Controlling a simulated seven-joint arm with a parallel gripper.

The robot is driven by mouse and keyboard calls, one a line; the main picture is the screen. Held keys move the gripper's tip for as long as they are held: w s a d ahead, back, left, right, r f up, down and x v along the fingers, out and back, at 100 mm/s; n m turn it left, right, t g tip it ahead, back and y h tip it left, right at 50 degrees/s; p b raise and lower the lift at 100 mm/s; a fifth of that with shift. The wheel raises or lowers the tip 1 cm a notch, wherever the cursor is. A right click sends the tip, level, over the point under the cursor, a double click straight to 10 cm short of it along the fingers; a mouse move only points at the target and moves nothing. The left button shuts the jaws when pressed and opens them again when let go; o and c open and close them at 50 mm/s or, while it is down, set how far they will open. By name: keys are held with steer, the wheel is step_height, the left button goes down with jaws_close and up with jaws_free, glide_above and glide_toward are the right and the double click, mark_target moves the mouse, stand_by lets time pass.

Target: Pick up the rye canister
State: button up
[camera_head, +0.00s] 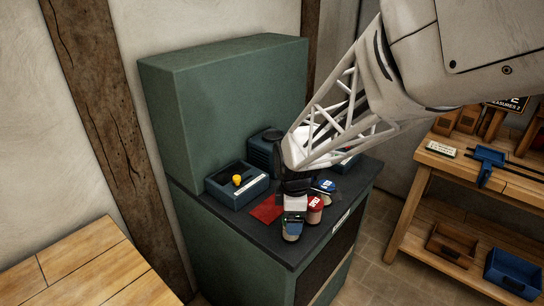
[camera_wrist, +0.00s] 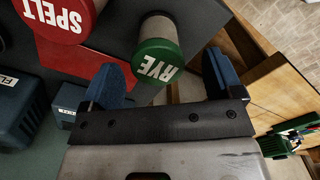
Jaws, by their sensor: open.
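The rye canister has a green lid marked RYE (camera_wrist: 158,62) and a pale body, and stands upright beside the spelt canister (camera_wrist: 62,18), which has a red lid. My gripper (camera_wrist: 163,80) is open, with two blue fingers. In the wrist view the rye lid shows between and beyond the fingertips, closer to the left finger; I cannot tell whether they touch. In the head view my gripper (camera_head: 293,226) is low over the front of the dark worktop and mostly hides the rye canister, whose pale lower body (camera_head: 291,238) shows below it.
A red-lidded canister (camera_head: 315,204) and a blue-lidded one (camera_head: 325,186) stand close to the right of my gripper. A red mat (camera_head: 266,209) lies to the left. The worktop's front edge is near.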

steer(key=shift+w+f, duration=0.1)
steer(key=shift+f, duration=2.1)
steer(key=c, duration=1.1)
steer(key=shift+c, duration=0.2)
steer(key=shift+r, duration=0.15)
steer(key=shift+r, duration=1.4)
steer(key=shift+s+r, duration=0.2)
steer(key=shift+r, duration=0.1)
steer(key=s+d+r, duration=0.1)
steer(key=s+d, duration=0.1)
steer(key=s, duration=1.3)
steer(key=shift+s+d+r, duration=0.15)
steer(key=shift+d+r, duration=0.05)
steer(key=shift+d, duration=0.05)
